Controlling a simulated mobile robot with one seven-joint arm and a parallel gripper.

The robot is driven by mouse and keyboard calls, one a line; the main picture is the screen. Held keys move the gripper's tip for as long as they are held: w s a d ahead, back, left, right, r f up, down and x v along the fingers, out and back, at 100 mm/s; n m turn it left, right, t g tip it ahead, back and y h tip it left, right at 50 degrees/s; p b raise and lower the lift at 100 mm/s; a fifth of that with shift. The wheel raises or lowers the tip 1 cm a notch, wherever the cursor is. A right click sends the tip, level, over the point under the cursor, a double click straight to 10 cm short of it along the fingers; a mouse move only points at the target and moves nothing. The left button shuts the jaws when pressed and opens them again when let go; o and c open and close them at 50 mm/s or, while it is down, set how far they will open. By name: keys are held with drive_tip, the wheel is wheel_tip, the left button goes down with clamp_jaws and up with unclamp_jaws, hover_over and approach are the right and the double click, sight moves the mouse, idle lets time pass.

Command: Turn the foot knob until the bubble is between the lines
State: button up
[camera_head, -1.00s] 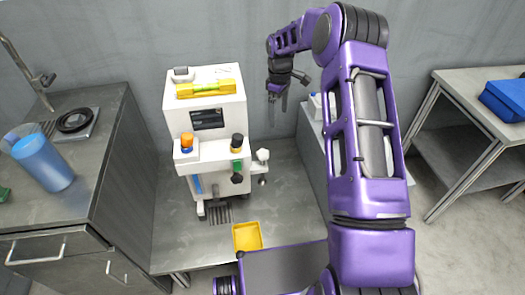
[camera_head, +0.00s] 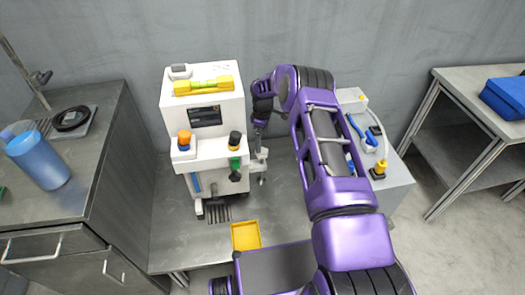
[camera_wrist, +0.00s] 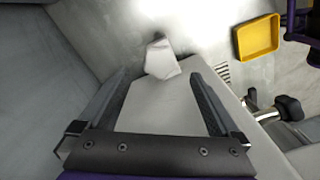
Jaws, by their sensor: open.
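A white machine (camera_head: 202,133) stands on the metal bench with a yellow spirit level (camera_head: 203,86) on top. The level's vial is too small to tell where the bubble sits. A pale, faceted knob (camera_head: 262,154) is low at the machine's right side. The wrist view shows what looks like the same knob (camera_wrist: 160,58), just beyond and between my fingertips. My gripper (camera_head: 259,139) points down beside the machine's right side, above that knob. In the wrist view my gripper (camera_wrist: 158,77) is open, with nothing between its fingers, and apart from the knob.
A black knob (camera_head: 235,176) sits on the machine's front; a dark knob also shows in the wrist view (camera_wrist: 289,107). A yellow tray (camera_head: 246,236) lies in front. A grey cabinet (camera_head: 398,176) with tools stands right; a blue jug (camera_head: 40,160) stands left.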

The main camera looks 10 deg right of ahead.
sight(263, 152)
wheel_tip(263, 152, down, 6)
drive_tip(key=shift+b, duration=0.35)
drive_tip(key=c, duration=1.4)
drive_tip(key=shift+o, duration=0.2)
drive_tip(key=shift+m, duration=0.4)
drive_tip(key=m, duration=0.5)
drive_tip(key=shift+s+a+m, duration=0.1)
drive_tip(key=shift+m, duration=0.2)
drive_tip(key=m, duration=0.5)
drive_tip(key=shift+s+m, duration=0.1)
drive_tip(key=shift+m, duration=0.2)
